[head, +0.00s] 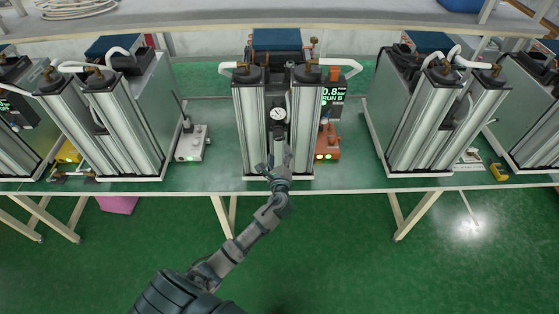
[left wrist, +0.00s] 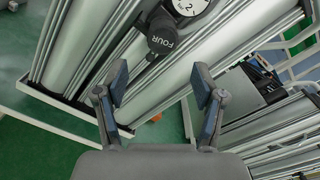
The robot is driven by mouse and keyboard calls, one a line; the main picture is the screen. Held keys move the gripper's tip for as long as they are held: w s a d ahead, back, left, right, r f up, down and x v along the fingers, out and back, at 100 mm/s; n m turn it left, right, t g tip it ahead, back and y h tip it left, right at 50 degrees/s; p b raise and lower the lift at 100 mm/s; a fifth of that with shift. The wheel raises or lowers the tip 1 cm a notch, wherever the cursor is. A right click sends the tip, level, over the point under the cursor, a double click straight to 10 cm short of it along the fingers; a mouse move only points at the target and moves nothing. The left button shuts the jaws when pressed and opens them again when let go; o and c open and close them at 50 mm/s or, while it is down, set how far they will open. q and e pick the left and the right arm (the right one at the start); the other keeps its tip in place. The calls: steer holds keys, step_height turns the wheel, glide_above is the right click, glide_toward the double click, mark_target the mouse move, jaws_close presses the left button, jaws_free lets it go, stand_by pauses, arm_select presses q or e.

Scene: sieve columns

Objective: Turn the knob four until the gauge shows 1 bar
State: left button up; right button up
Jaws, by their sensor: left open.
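The black knob marked FOUR (left wrist: 163,38) sits between two upright metal columns, just below a round white gauge (left wrist: 190,6) that is cut off by the top edge of the left wrist view. In the head view the gauge (head: 278,114) is on the middle unit, its needle too small to read. My left gripper (left wrist: 160,84) is open and empty, its two fingers apart below the knob and not touching it. In the head view the left gripper (head: 274,165) is in front of the middle unit. My right gripper is not in view.
A display (head: 332,96) beside the middle unit reads 0.8 bar, RUN B. An orange box (head: 327,143) with lit lamps stands right of the columns. Similar column units (head: 120,120) stand left and right on the green bench (head: 205,173).

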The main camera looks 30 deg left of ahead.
arm_select(q)
steer(key=v, duration=0.3)
steer(key=shift+d, duration=0.2)
steer(key=shift+a, duration=0.1)
steer(key=s+d+f+n+g+h+b, duration=0.1)
steer(key=s+f+n+g+h+b, duration=0.1)
steer(key=f, duration=1.2)
steer(key=s+d+f+n+g+h+b, duration=0.1)
steer(key=s+f+g+h, duration=0.15)
steer(key=f, duration=1.15)
steer(key=s+d+f+n+g+h+b, duration=0.1)
steer(key=s+f+n+g, duration=0.1)
steer(key=s+f, duration=0.55)
steer(key=s+d+f+n+g+h+b, duration=0.15)
steer(key=s+f, duration=0.25)
steer(key=f, duration=0.7)
steer(key=s+d+f+n+g+b, duration=0.1)
steer(key=s+f+n+g, duration=0.1)
steer(key=s+f+n, duration=0.2)
steer(key=s+d+f+n+g+h+b, duration=0.1)
steer(key=s+f+n, duration=0.3)
steer(key=s+f, duration=0.6)
steer(key=s+d+f+n+g+h+b, duration=0.1)
steer(key=s+f, duration=0.7)
steer(key=s, duration=1.5)
steer(key=d+n+g+b, duration=0.1)
steer(key=d+n+g, duration=0.1)
steer(key=n, duration=0.1)
